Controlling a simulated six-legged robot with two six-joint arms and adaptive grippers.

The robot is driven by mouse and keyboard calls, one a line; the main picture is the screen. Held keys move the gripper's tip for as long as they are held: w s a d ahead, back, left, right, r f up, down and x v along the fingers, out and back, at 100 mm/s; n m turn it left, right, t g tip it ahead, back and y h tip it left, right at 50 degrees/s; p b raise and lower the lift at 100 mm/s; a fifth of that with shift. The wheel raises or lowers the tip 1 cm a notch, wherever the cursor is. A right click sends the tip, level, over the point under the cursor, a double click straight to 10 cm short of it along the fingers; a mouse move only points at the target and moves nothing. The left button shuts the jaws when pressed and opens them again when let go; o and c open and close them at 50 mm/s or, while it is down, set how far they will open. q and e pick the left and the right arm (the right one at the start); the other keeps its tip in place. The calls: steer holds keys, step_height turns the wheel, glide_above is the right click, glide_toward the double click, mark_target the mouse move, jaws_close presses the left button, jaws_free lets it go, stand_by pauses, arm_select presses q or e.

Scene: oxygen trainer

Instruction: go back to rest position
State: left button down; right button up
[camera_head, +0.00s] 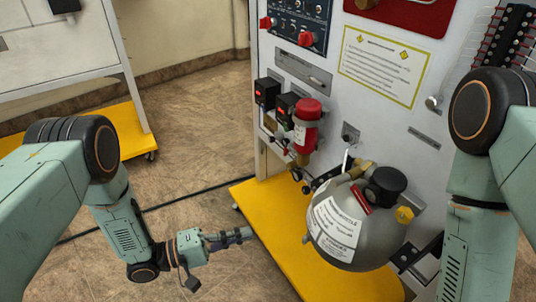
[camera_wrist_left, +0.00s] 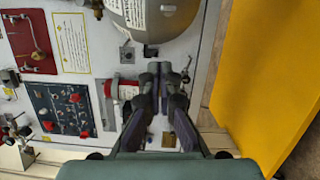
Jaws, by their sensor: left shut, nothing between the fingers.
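My left gripper (camera_head: 245,234) is shut and empty in the head view, low in front of the trainer and just left of its yellow base (camera_head: 270,225). In the left wrist view the fingers of my left gripper (camera_wrist_left: 174,72) lie close together at the middle, with nothing between them. My right arm comes in at the right edge of the head view, but its gripper is out of the picture.
The trainer panel (camera_head: 375,110) carries a grey tank (camera_head: 340,255), a red cylinder (camera_head: 306,125) and red knobs (camera_head: 305,39). A second stand on a yellow base (camera_head: 134,130) is at the left. Tiled floor (camera_head: 190,125) lies clear between them, crossed by a dark cable (camera_head: 185,198).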

arm_select(q)
step_height(320, 180, down, 8)
steer(key=a+m+t+y, duration=0.1)
steer(key=a+m+y, duration=0.2)
steer(key=y, duration=0.3)
steer(key=s+a+f+m+g+y+p, duration=0.1)
steer(key=s+a+f+y, duration=0.1)
steer(key=s+y, duration=0.15)
steer(key=s+a+f+g+y, duration=0.1)
steer(key=s+a+f+y, duration=0.15)
steer(key=s, duration=0.25)
steer(key=s+a+r+g+y+p, duration=0.1)
steer(key=s+a+r+g+y, duration=0.1)
steer(key=s, duration=0.6)
steer(key=s+a+r+m+g+y+p, duration=0.1)
steer(key=s+a+r+g+y+p, duration=0.1)
steer(key=s+r, duration=0.4)
steer(key=s+a+g, duration=0.1)
steer(key=s+g, duration=0.1)
steer(key=s, duration=0.1)
steer(key=shift+s+a+r+y, duration=0.15)
steer(key=shift+s+a+y, duration=0.1)
steer(key=shift+y, duration=0.15)
steer(key=shift+w, duration=0.1)
steer(key=shift+w+d, duration=0.1)
